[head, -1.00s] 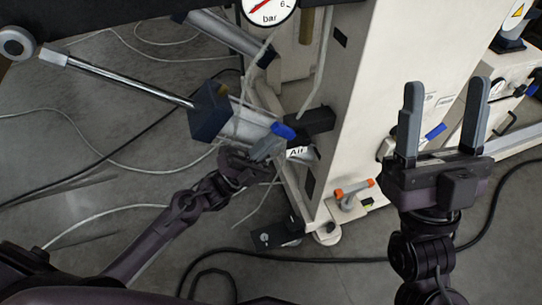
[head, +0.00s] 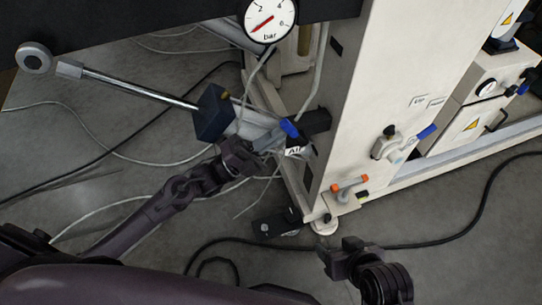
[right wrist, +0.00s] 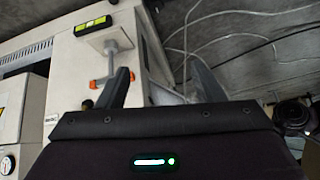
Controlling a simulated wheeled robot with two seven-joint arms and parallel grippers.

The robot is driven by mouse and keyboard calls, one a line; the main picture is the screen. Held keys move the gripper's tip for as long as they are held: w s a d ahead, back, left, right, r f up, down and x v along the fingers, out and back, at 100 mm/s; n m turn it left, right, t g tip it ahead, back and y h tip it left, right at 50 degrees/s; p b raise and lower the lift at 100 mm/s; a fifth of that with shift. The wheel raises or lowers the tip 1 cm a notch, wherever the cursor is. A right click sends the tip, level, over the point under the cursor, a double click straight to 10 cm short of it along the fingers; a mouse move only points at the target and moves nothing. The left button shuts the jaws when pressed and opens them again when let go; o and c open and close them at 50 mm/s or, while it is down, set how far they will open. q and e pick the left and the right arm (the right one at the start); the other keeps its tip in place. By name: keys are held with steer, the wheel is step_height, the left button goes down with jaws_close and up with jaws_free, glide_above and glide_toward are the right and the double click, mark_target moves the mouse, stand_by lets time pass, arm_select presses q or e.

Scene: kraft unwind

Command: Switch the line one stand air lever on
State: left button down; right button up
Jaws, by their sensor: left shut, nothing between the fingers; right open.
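The air lever has a blue handle (head: 289,128) on a dark valve at the lower left of the pale stand, just above a white "Air" label (head: 296,151) that is partly covered. My left gripper (head: 268,141) is shut and empty, just left of and below the blue handle. I cannot tell whether it touches the handle. My right gripper (head: 340,256) is low in the head view, right of the stand's foot. Its open, empty fingers show in the right wrist view (right wrist: 163,82).
A round gauge (head: 270,18) marked bar hangs above the lever. A rod with a dark block (head: 213,112) juts out at left. Cables lie on the floor.

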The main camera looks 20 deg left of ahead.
mark_target(289, 122)
arm_select(q)
steer(key=shift+r, duration=0.3)
steer(key=p, duration=0.2)
steer(key=r+g+y+p, duration=0.1)
steer(key=shift+w+d+y+p, duration=0.2)
steer(key=shift+d+y+p, duration=0.1)
steer(key=shift+d+p, duration=0.05)
steer(key=p, duration=0.1)
steer(key=d+r+g+y+p, duration=0.1)
steer(key=p, duration=0.1)
steer(key=shift+w+r+y, duration=0.2)
steer(key=shift+w+y, duration=0.1)
steer(key=shift+w, duration=0.05)
arm_select(e)
steer(key=s+d+r+m+g+h, duration=0.25)
steer(key=s+d+g, duration=0.2)
steer(key=d, duration=0.35)
arm_select(q)
steer(key=shift+w+d+r+g+y+p, duration=0.15)
steer(key=shift+w+d+g+y+p, duration=0.35)
steer(key=shift+p, duration=0.45)
steer(key=shift+d+r, duration=0.1)
steer(key=shift+d, duration=0.1)
arm_select(e)
step_height(289, 122, down, 9)
steer(key=w, duration=0.1)
steer(key=shift+d+n+h, duration=0.35)
steer(key=shift+d, duration=0.05)
arm_select(q)
steer(key=shift+r, duration=0.1)
